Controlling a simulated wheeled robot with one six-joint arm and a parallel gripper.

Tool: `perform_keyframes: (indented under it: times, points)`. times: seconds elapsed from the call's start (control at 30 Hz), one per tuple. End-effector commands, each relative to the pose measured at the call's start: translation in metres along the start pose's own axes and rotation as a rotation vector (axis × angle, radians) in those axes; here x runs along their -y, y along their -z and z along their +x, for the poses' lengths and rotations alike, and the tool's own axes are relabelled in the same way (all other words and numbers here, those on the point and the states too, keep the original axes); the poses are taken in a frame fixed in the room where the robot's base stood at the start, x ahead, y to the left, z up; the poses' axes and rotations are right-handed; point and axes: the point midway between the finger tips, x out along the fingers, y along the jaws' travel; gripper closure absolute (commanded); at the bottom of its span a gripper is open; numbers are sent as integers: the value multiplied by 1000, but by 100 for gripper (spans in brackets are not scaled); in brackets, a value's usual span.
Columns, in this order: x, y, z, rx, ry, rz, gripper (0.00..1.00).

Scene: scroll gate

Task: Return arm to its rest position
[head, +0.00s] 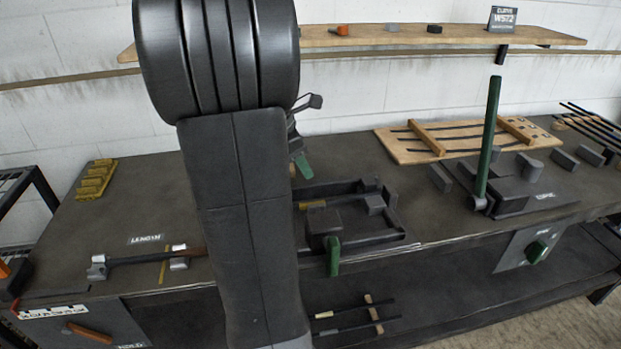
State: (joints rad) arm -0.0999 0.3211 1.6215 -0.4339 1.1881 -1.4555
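My arm stands large in the head view, left of the middle, and covers part of the bench. A small dark part (309,102) juts out at the right edge of my arm and may belong to my gripper or wrist. The fingers are hidden behind the arm, so I cannot tell if they are open or shut, or hold anything. A green piece (303,165) shows just below that dark part; I cannot tell what it belongs to.
The dark bench (130,205) runs across the view. A black tray fixture (375,238) with a green handle lies right of my arm. A tall green lever (487,140) stands farther right. A wooden rack board (410,150) lies behind. A wall shelf (380,38) hangs above.

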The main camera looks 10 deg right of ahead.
Motion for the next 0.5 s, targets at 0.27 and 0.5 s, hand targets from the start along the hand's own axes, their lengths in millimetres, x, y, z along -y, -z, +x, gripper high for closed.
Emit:
perform_keyframes:
  times: [0.27, 0.5]
  points:
    - [-1, -1, -19, 2, -5, 1, 62]
    - [-1, -1, -19, 2, -6, 1, 62]
